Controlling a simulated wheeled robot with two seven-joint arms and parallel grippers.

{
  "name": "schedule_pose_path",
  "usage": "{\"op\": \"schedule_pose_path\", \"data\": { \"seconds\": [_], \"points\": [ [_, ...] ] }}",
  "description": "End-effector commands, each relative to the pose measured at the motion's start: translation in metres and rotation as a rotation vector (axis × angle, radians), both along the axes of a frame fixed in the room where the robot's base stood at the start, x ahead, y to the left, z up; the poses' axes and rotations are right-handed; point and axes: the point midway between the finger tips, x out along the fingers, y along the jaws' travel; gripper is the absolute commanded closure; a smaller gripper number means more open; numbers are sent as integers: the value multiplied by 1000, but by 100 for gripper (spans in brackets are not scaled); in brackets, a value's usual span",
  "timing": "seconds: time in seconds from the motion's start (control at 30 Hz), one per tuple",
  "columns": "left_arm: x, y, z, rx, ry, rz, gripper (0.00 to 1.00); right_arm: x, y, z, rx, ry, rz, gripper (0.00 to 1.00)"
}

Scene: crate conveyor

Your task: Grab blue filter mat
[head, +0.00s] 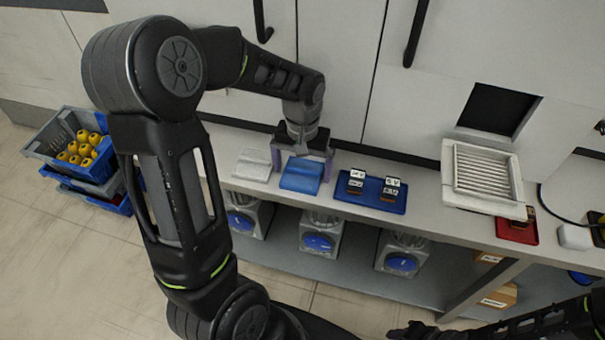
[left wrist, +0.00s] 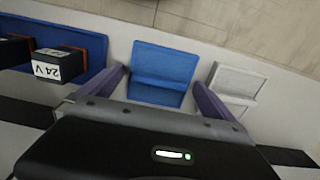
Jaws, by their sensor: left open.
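The blue filter mat (head: 301,175) lies on the bench between a white mat and a blue tray. My left gripper (head: 302,162) is open above it, with its purple fingers at either side of the mat's far part. In the left wrist view the blue filter mat (left wrist: 162,72) shows between the two open fingers of my left gripper (left wrist: 160,88), and nothing is held. I cannot tell whether the fingers touch it. My right arm shows in part at the lower right of the head view, but its fingertips cannot be made out clearly.
A white filter mat (head: 253,165) lies just left of the blue one. A blue tray (head: 370,205) with small labelled blocks stands to the right. A white louvred vent (head: 482,172) and a red tray (head: 517,230) are further right. Crates with yellow parts (head: 85,150) stand at the far left.

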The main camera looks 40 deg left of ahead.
Motion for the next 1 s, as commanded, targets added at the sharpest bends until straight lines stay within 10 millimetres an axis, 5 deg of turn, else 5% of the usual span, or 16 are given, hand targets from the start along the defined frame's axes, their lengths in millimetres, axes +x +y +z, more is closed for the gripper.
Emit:
{"op": "schedule_pose_path", "data": {
  "seconds": [0.7, 1.0],
  "points": [
    [0, 0, 0, 0, 0, 0, 56, 0, 0, 0, 0, 0, 0, 64],
    [1, 0, 5, 1, -2, 0, 56, 0, 0, 1, 0, 0, 0, 64]
  ]
}}
